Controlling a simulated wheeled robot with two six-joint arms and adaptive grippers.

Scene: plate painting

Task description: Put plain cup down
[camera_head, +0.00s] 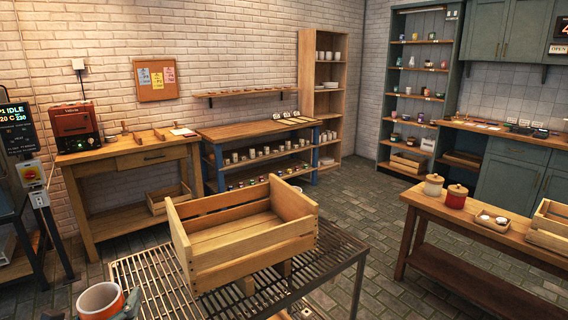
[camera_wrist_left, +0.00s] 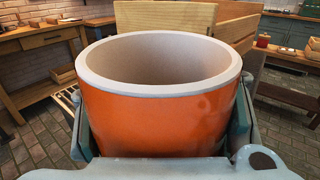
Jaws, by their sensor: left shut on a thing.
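The plain cup (camera_head: 100,301) is orange outside with a pale rim and a pale, empty inside. It is at the bottom left of the head view, upright and beside the slatted rack table. My left gripper (camera_wrist_left: 162,128) is shut on the cup, with one finger on each side of its wall in the left wrist view. The cup's orange wall (camera_wrist_left: 150,118) shows no painting on the side seen there. The cup's base is hidden. My right gripper is not in view.
A wooden crate (camera_head: 245,248) stands on the slatted metal rack table (camera_head: 155,282), which has bare slats left of the crate. A workbench (camera_head: 130,158) is at the back left. A wooden table (camera_head: 490,222) with jars (camera_head: 456,197) stands at right.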

